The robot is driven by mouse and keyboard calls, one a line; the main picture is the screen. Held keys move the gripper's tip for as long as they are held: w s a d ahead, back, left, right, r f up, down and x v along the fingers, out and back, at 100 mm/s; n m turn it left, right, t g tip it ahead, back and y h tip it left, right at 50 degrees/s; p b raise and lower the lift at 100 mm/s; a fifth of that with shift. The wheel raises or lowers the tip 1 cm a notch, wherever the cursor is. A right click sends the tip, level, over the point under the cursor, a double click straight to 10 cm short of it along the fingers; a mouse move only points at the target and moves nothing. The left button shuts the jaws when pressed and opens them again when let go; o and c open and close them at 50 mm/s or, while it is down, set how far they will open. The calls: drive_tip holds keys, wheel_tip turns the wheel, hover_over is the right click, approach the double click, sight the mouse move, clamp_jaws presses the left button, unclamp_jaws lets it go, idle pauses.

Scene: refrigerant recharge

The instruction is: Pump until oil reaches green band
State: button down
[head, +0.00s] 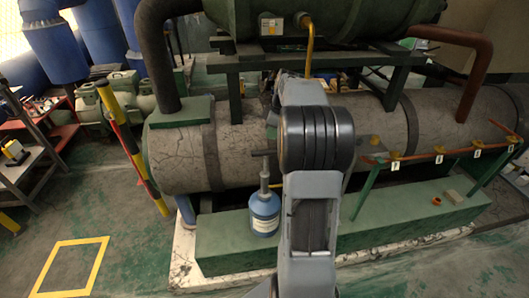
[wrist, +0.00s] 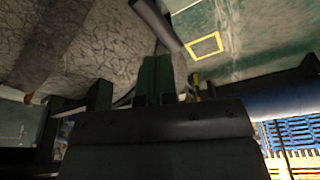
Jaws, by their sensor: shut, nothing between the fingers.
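In the head view my arm stands just right of the pump and hides my gripper. In the wrist view my gripper (wrist: 157,65) shows as a dark body with its fingers together and nothing between them. I cannot make out the pump there. No oil level or green band can be made out in either view.
The cracked grey tank (head: 245,155) runs behind the pump on a green base (head: 380,222). A copper-coloured pipe with tagged valves (head: 438,155) is at right. Floor around the yellow square (head: 70,267) is clear.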

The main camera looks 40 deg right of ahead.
sight(266, 150)
drive_tip(key=shift+b+x, duration=1.9)
drive_tip(key=shift+x, duration=1)
drive_tip(key=b+x, duration=0.1)
drive_tip(key=x, duration=0.1)
drive_tip(key=b+x, duration=0.2)
drive_tip(key=s+d+b+x, duration=0.1)
drive_tip(key=b+x, duration=0.1)
drive_tip(key=x, duration=0.1)
drive_tip(key=shift+s+f, duration=0.15)
drive_tip(key=shift+d+r, duration=0.1)
drive_tip(key=shift+r, duration=0.15)
drive_tip(key=shift+s+d+r+p, duration=0.25)
drive_tip(key=shift+s+d, duration=0.25)
drive_tip(key=shift+s, duration=0.1)
drive_tip(key=shift+s+d+r+p, duration=0.25)
drive_tip(key=shift+s+d, duration=0.25)
drive_tip(key=shift+s, duration=0.05)
